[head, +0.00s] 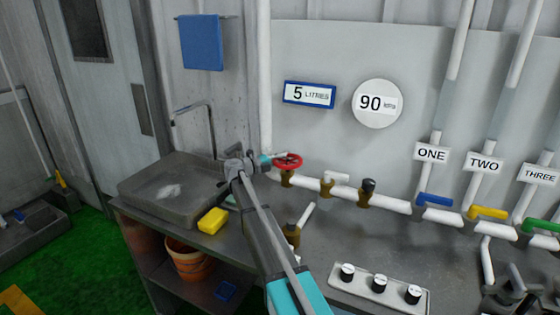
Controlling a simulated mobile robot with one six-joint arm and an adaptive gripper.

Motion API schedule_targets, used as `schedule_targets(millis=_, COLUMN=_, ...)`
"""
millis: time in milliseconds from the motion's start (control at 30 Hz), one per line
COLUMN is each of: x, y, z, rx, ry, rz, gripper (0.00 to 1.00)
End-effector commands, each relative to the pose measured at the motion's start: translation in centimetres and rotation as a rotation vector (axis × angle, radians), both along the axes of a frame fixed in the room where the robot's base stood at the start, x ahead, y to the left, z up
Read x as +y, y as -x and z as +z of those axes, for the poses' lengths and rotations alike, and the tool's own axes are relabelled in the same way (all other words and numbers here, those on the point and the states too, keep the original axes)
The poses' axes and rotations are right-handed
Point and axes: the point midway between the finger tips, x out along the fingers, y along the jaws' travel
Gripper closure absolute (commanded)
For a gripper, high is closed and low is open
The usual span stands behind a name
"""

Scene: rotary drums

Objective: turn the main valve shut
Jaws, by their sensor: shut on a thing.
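A red round handwheel valve (288,160) sits on a brass body at the left end of the white horizontal pipe, against the wall. My gripper (270,160) reaches it from the left and is shut on the left side of the red wheel. The fingertips are small in this view, and part of the wheel's left rim is hidden by them. My arm comes up from the bottom middle of the head view, across the bench.
A white-handled valve (336,178) and a dark-knobbed valve (368,190) stand to the right along the pipe. A grey sink (150,205) with tap and a yellow sponge (212,220) are left. A knob panel (380,286) lies on the bench at front right.

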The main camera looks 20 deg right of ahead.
Motion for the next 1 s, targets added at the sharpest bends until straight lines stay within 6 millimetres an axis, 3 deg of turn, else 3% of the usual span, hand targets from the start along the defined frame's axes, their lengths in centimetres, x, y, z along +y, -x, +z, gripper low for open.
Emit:
schedule_targets(millis=367, x=-0.04, y=0.06, z=-0.05, rx=0.0, ry=-0.002, rz=-0.01, gripper=1.0)
schedule_targets(millis=400, x=-0.05, y=0.06, z=-0.06, rx=0.0, ry=-0.002, rz=-0.01, gripper=0.73)
schedule_targets(millis=600, x=-0.04, y=0.04, z=-0.04, rx=0.0, ry=-0.001, rz=-0.009, gripper=0.4)
schedule_targets(millis=1000, x=0.1, y=0.01, z=-0.01, rx=0.0, ry=0.0, rz=-0.008, gripper=0.4)
